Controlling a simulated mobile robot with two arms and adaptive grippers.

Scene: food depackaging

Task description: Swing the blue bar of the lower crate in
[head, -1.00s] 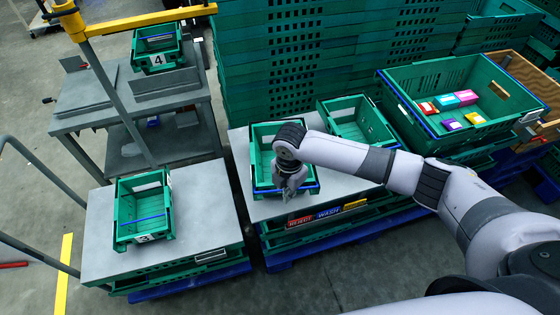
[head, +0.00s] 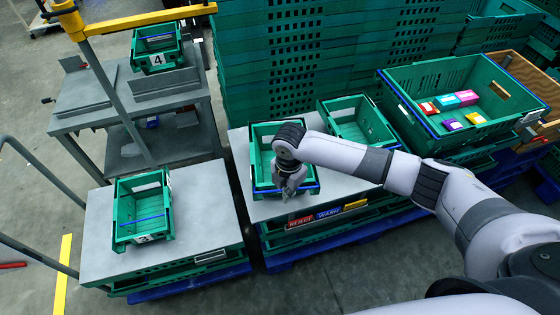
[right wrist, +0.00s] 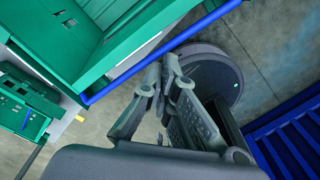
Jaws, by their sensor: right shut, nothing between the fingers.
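A green crate (head: 262,165) stands on the grey top of the middle stand, partly covered by my right arm. Its blue bar (head: 305,188) runs along the near top edge. In the right wrist view the blue bar (right wrist: 160,52) crosses diagonally along the green crate wall (right wrist: 95,35). My right gripper (head: 289,193) is at the near side of this crate, beside the bar. In the right wrist view the gripper (right wrist: 163,70) is shut and empty, its tips close to the bar; contact cannot be told. My left gripper is out of view.
Another green crate (head: 355,112) stands just right. A large crate (head: 515,125) with several coloured boxes is further right. A crate marked 3 (head: 127,205) with a blue bar stands on the left stand (head: 205,210). Tall green crate stacks (head: 300,60) block the back.

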